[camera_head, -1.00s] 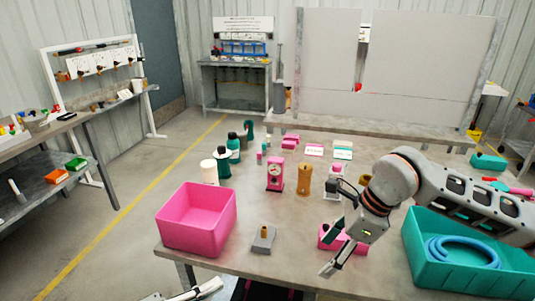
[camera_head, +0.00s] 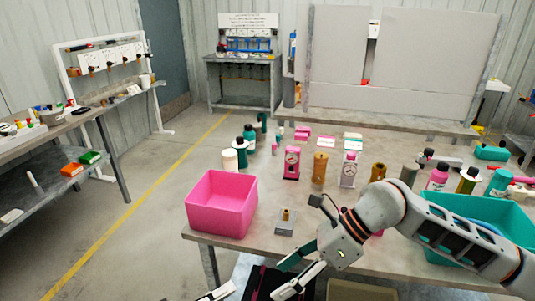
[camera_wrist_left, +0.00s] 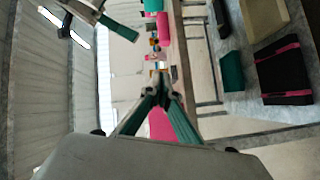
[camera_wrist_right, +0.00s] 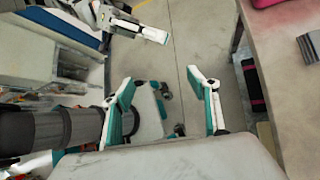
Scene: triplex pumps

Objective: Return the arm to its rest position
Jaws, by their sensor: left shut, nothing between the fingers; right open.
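My right arm reaches in from the right in the head view, over the front of the workbench (camera_head: 265,240). My right gripper (camera_head: 283,279) is open and empty, pointing down-left past the bench's front edge. In the right wrist view its two teal-padded fingers (camera_wrist_right: 160,82) stand wide apart with only floor and my own parts beyond. My left gripper (camera_head: 217,293) shows at the bottom edge of the head view, low in front of the bench. In the left wrist view its fingers (camera_wrist_left: 162,92) meet at the tips with nothing between them.
A pink bin (camera_head: 221,205) stands at the bench's front left, with a grey block with a brass piece (camera_head: 286,224) beside it. A teal bin (camera_head: 512,222) is partly hidden behind my right arm. Pumps and bottles stand farther back. Floor left of the bench is clear.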

